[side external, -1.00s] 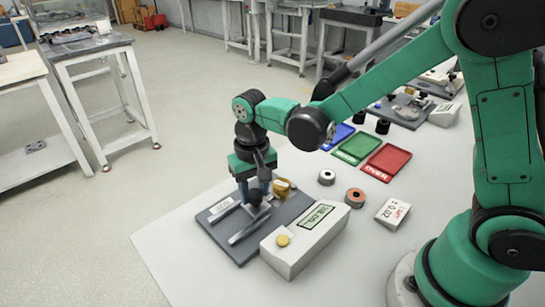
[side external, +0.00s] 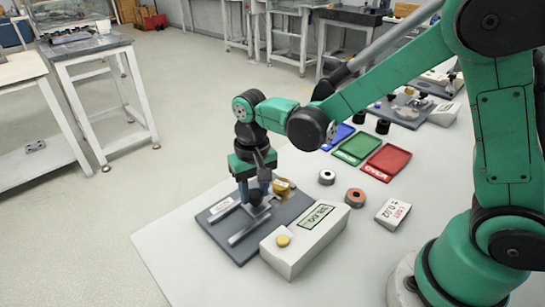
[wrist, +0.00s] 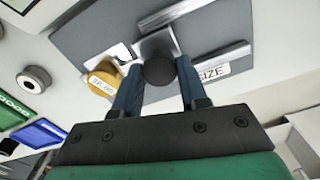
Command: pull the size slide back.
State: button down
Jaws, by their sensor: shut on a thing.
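The size slide has a round black knob (wrist: 160,72) on a pale metal carriage (wrist: 155,42), on a dark grey base plate (side external: 238,254). My gripper (wrist: 158,88) has its two blue fingers on either side of the knob and is shut on it. In the side view my gripper (side external: 254,192) points down over the plate, and its fingers partly hide the knob. A white label reading SIZE (wrist: 213,70) lies beside a metal rail on the plate. A gold ring (wrist: 103,80) with a white tag sits beside the left finger.
A white box with a display (side external: 308,236) and a yellow button stands beside the plate. A grey ring (side external: 326,177), an orange-faced ring (side external: 355,197) and a white card block (side external: 393,213) stand on the table. Blue, green (side external: 357,147) and red (side external: 386,162) trays lie behind.

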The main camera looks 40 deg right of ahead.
dwell(0.4)
jog(key=shift+a, duration=1.45)
jog(key=shift+c, duration=2.3)
grip_release()
jog(key=shift+d+r, duration=0.1)
jog(key=shift+r, duration=0.05)
notch_tip(320, 180, up, 5)
jog(key=shift+r, duration=0.2)
